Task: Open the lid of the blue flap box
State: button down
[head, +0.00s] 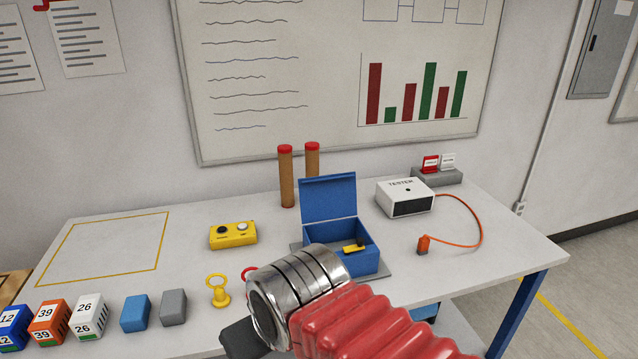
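The blue flap box (363,262) stands on a grey mat at the middle right of the table in the head view. Its blue lid (328,200) stands upright at the back edge, so the box is open. A small yellow and black item (354,246) lies inside it. My arm, with red bellows and a metal wrist, crosses in front of the box and covers its lower left corner. Of my gripper (243,341), only a dark part shows below left of the wrist. Its fingers are hidden, and I see nothing held.
A white tester (405,198) with an orange cable stands right of the box. Two brown posts with red tops (286,178) stand behind it. A yellow button box (233,235) is to the left. Several blocks (88,315) line the front left. The yellow outlined area (160,240) is clear.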

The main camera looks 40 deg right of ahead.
aim_at(322, 198)
jog(key=u, duration=0.8)
jog(key=k, duration=0.7)
jog(key=z, duration=1.5)
jog(key=i, duration=0.5)
